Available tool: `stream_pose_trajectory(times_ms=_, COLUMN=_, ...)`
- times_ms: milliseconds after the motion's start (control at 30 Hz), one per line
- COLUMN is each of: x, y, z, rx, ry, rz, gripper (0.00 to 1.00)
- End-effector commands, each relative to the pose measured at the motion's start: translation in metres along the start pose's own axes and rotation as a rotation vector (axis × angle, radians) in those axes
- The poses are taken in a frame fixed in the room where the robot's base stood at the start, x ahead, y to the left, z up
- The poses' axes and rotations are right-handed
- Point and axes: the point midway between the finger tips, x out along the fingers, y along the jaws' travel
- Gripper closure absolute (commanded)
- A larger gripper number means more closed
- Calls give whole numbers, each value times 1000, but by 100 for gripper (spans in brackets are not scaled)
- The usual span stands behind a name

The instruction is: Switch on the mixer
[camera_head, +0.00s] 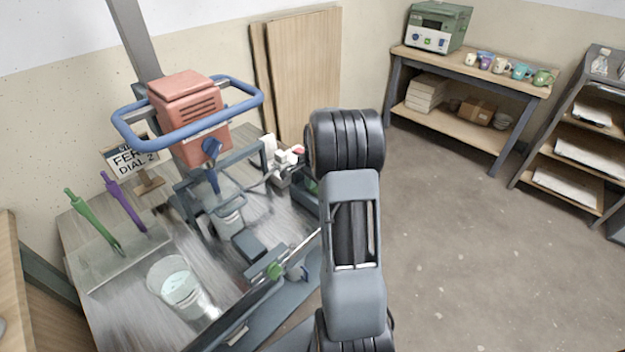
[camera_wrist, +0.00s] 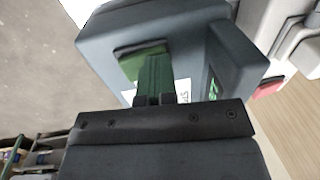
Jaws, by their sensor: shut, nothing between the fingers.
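The mixer (camera_head: 188,100) has a red motor head ringed by a blue handle, with a blue shaft reaching down toward a small bucket (camera_head: 229,222). In the wrist view a dark grey box (camera_wrist: 225,55) with a green square patch (camera_wrist: 130,62) on its face fills the middle. My gripper (camera_wrist: 156,68) is shut and empty. Its narrow fingers point at the green patch and overlap it in the picture; whether they touch it I cannot tell. In the head view my arm hides the gripper and most of this box.
A clear bucket (camera_head: 178,286) stands at the bench front, near green (camera_head: 92,222) and purple (camera_head: 122,200) tools. White parts and a red part (camera_head: 298,150) sit beside my arm. A red piece (camera_wrist: 267,88) shows right of the box. Floor at right is clear.

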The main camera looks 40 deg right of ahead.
Motion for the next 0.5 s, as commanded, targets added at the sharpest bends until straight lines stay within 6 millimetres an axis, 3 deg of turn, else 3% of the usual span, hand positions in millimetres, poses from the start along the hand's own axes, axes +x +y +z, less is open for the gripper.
stream_pose_trajectory(times_ms=500, x=-5, y=14, z=0, rx=1, ry=-1, rz=1, gripper=100)
